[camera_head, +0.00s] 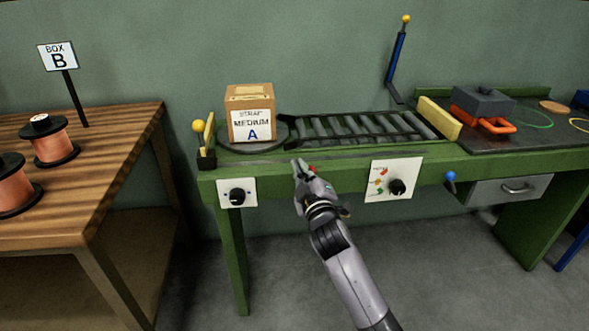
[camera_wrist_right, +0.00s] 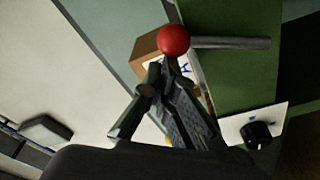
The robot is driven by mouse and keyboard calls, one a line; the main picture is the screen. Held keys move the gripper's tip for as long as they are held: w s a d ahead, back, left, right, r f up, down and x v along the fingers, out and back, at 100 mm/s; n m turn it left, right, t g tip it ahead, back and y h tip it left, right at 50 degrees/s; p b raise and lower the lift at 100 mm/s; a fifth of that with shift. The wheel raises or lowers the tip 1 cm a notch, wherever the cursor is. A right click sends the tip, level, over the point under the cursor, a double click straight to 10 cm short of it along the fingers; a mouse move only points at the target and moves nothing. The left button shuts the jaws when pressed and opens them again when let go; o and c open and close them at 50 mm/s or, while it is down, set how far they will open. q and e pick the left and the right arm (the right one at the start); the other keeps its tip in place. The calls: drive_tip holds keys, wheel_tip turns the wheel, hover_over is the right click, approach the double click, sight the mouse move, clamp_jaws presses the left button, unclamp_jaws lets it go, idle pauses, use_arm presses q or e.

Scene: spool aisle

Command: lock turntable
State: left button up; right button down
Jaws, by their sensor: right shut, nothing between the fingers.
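The turntable (camera_head: 270,146) is a dark round disc at the left end of the green bench. A cardboard box (camera_head: 264,96) labelled "STRAP MEDIUM A" stands on it. A red ball knob (camera_head: 312,169) shows at the bench's front edge, partly hidden by my right gripper (camera_head: 299,168). In the right wrist view the red ball (camera_wrist_right: 173,40) sits on a grey rod (camera_wrist_right: 232,43), just beyond the fingertips of the right gripper (camera_wrist_right: 163,78). That gripper is shut and empty; I cannot tell whether it touches the ball. My left gripper is out of view.
A roller conveyor (camera_head: 362,128) runs right from the turntable. Dial panels (camera_head: 223,185) (camera_head: 384,168) sit on the bench front, with a blue ball knob (camera_head: 450,176) farther right. A yellow-knobbed post (camera_head: 198,127) stands left. A wooden table (camera_head: 120,130) holds copper spools (camera_head: 52,147).

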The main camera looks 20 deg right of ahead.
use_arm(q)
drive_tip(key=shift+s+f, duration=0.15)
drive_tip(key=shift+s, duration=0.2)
use_arm(e)
drive_tip(key=shift+s+d+f+m, duration=0.1)
drive_tip(key=shift+s+d+m, duration=0.05)
drive_tip(key=shift+d+m, duration=0.4)
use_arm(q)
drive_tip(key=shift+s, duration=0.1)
use_arm(e)
drive_tip(key=shift+f, duration=0.1)
